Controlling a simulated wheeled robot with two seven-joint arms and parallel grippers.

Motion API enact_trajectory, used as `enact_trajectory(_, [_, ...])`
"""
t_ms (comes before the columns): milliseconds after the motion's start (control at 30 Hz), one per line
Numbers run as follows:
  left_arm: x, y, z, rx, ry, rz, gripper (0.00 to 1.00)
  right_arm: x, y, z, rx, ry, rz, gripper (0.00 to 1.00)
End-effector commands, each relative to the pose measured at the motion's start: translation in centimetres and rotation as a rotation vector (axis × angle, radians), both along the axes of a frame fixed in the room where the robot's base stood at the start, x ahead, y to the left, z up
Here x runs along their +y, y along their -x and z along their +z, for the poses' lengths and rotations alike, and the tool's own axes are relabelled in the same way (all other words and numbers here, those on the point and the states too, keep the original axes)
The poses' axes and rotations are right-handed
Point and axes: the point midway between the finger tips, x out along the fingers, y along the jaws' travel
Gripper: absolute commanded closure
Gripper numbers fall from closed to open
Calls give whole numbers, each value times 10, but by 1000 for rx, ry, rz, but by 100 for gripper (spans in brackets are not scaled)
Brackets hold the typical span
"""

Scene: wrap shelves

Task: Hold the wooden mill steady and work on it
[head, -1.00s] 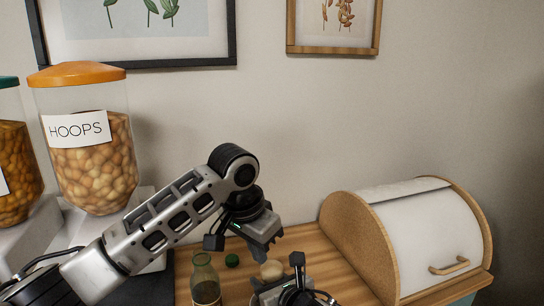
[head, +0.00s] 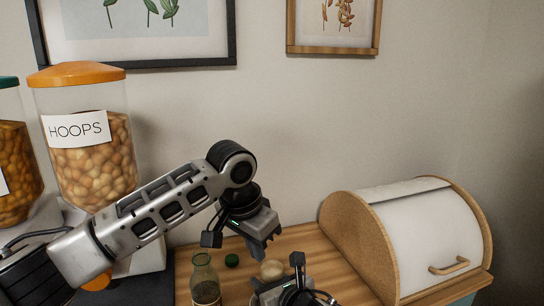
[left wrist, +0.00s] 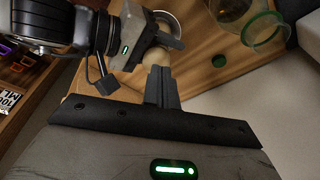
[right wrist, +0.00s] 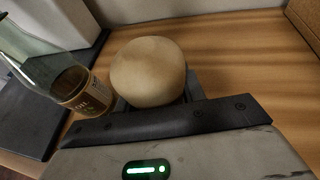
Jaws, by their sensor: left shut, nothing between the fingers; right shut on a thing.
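The wooden mill's rounded pale top (head: 272,269) shows in the head view on the wooden counter; its lower part is hidden. The mill (right wrist: 148,72) fills the middle of the right wrist view. My right gripper (head: 266,284) is shut on it; it also shows in the left wrist view (left wrist: 169,42). My left gripper (head: 258,254) is shut and empty, above and slightly left of the mill top in the head view, apart from it as far as I can tell. Its closed fingers (left wrist: 160,86) show in the left wrist view, near the mill's pale top (left wrist: 155,57).
A glass oil bottle (head: 204,280) stands left of the mill, with a green cap (head: 232,260) on the counter (head: 312,240) beside it. A bread bin (head: 420,235) stands at right. Cereal dispensers (head: 95,150) stand at left. Bare counter lies between mill and bin.

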Motion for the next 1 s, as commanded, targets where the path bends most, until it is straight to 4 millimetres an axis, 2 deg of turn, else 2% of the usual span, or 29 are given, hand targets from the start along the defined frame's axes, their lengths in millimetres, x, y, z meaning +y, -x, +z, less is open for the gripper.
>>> enact_trajectory(200, [0,0,-29,2,0,1,100,0,0,1,-2,-1,0,89])
enact_trajectory(400, [0,0,-45,1,-1,0,100,0,0,1,-2,-1,0,89])
enact_trajectory(1000, [-1,-1,-49,-2,0,-1,100,0,0,1,-2,-1,1,89])
